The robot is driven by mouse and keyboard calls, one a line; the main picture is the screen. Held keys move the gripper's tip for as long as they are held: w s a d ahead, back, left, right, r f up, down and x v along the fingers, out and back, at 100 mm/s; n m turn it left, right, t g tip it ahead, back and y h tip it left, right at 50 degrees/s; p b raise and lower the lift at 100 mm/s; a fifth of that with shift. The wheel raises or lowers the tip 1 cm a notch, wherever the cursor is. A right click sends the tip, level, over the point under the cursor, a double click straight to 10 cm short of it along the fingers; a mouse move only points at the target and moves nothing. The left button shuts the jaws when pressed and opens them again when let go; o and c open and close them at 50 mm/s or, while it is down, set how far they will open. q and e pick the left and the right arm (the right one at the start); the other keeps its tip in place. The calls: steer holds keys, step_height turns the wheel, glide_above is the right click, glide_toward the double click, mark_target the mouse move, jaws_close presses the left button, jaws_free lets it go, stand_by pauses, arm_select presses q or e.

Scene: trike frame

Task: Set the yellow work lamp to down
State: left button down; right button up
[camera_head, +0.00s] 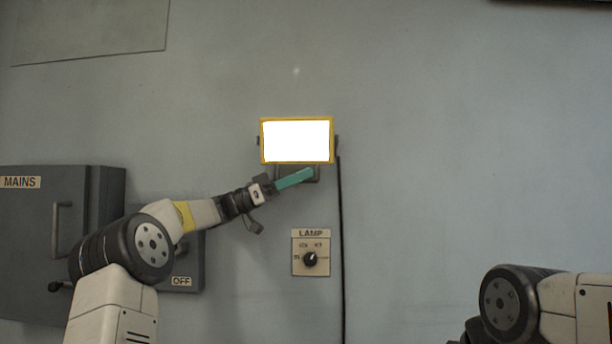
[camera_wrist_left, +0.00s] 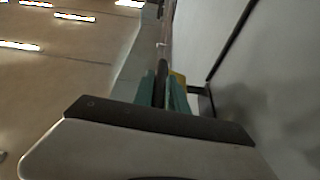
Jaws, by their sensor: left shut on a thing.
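The yellow work lamp (camera_head: 297,140) is on the wall in the middle of the head view, its white face lit and turned toward me. A dark handle or bracket (camera_head: 316,176) shows just under its lower edge. My left gripper (camera_head: 305,175) reaches up from the left, its teal fingers at this dark part. In the left wrist view the fingers (camera_wrist_left: 165,92) are closed about a dark bar (camera_wrist_left: 160,84), with a bit of the lamp's yellow frame (camera_wrist_left: 181,78) beside them. The fingers hide part of the bar. My right gripper is out of view; only its arm shows at lower right.
A LAMP dial panel (camera_head: 311,266) is on the wall below the lamp. A dark cable (camera_head: 341,240) runs down beside it. A grey MAINS cabinet (camera_head: 25,222) and a grey box marked OFF (camera_head: 190,262) are at left. The wall to the right is clear.

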arm_select(q)
steer(key=shift+w+m+g, duration=0.6)
steer(key=shift+w+m, duration=0.4)
steer(key=shift+w, duration=0.55)
steer(key=shift+d+r, duration=0.1)
steer(key=c, duration=1.4)
jaws_free()
steer(key=shift+w, duration=0.1)
